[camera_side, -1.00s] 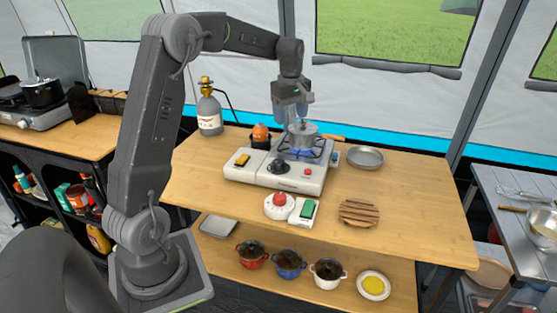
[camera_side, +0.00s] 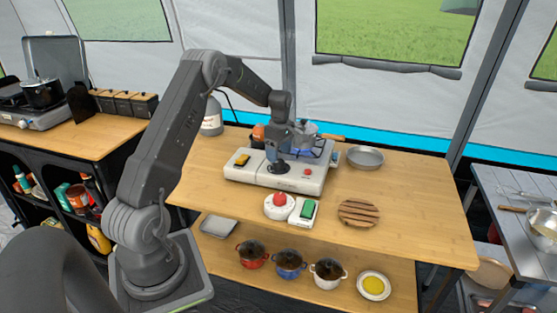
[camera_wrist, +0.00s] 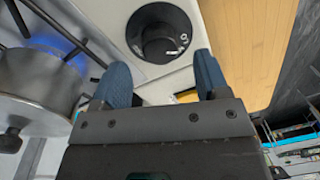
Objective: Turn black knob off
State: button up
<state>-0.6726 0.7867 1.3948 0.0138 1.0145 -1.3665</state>
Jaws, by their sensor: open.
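The black knob (camera_wrist: 160,34) sits on the white stove panel, just beyond my open fingers in the wrist view. A bar across its face and small white marks show. In the side view the knob (camera_side: 279,168) is partly hidden by my gripper (camera_side: 277,152), which is right above it. In the wrist view my gripper (camera_wrist: 160,82) has its blue fingertips apart, with nothing between them. The white stove (camera_side: 312,185) has a blue flame (camera_wrist: 58,45) burning under a metal pot (camera_wrist: 35,85).
On the stove panel are an orange switch (camera_side: 242,160) and a red button (camera_side: 308,172). In front stand a white timer with a red top (camera_side: 279,205) and a green-topped box (camera_side: 307,210). A grey pan (camera_side: 365,157) and wooden trivet (camera_side: 359,212) lie to the right.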

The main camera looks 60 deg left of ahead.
aim_at(279, 164)
jog(key=shift+s+f, duration=0.1)
jog(key=shift+f, duration=1.45)
jog(key=c, duration=0.9)
